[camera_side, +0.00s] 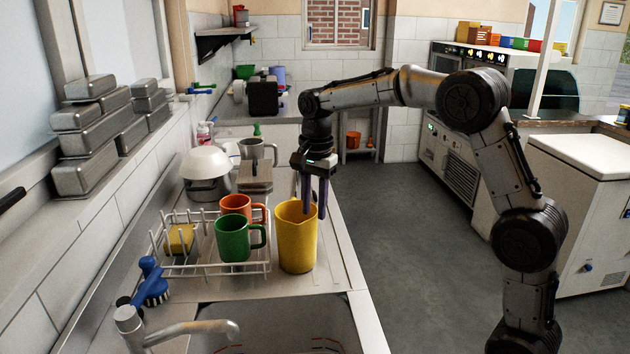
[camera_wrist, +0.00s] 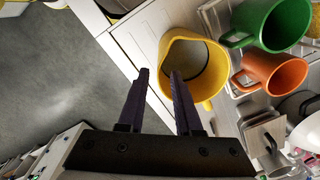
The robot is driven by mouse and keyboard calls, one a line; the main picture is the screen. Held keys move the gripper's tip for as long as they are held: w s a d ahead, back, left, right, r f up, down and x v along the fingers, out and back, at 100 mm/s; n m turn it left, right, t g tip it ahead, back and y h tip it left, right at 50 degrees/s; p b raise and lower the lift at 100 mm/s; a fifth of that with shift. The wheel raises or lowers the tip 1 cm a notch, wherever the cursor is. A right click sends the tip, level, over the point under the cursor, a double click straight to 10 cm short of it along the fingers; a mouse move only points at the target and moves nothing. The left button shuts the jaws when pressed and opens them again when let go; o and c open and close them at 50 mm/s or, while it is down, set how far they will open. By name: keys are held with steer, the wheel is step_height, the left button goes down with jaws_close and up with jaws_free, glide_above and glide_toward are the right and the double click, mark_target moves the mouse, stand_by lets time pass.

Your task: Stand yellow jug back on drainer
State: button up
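The yellow jug (camera_side: 296,245) stands upright on the steel drainboard, just right of the white wire rack (camera_side: 200,270). It also shows in the wrist view (camera_wrist: 205,80), its open mouth facing the camera. My gripper (camera_side: 314,212) points down at the jug's right rim. In the wrist view my gripper (camera_wrist: 159,74) has its fingers apart; one tip overlaps the jug's mouth and the other is outside the rim. I cannot tell whether either finger touches the jug.
A green mug (camera_side: 233,240) and an orange mug (camera_side: 236,205) stand in the rack, with a yellow sponge (camera_side: 181,239). A blue brush (camera_side: 152,284) lies beside it. Pots (camera_side: 207,170) stand behind. The sink (camera_side: 280,325) is in front, and open floor lies right of the counter.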

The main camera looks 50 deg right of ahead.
step_height(320, 180, up, 7)
steer(key=s+a+r+n+t, duration=0.1)
steer(key=s+a+r+n, duration=0.1)
steer(key=s+n, duration=0.35)
steer(key=s+a+r+n+t, duration=0.1)
steer(key=s+a+n, duration=0.1)
steer(key=s, duration=0.6)
steer(key=s+a+f+n+t, duration=0.1)
steer(key=s+f+n, duration=0.3)
steer(key=s, duration=0.3)
steer(key=s+a+f+n+t, duration=0.1)
steer(key=s+f+n+t, duration=0.1)
steer(key=s+f+n, duration=0.2)
steer(key=shift+s+f+n, duration=0.15)
steer(key=shift+s+n, duration=0.2)
steer(key=shift+s, duration=1.4)
steer(key=shift+a, duration=0.1)
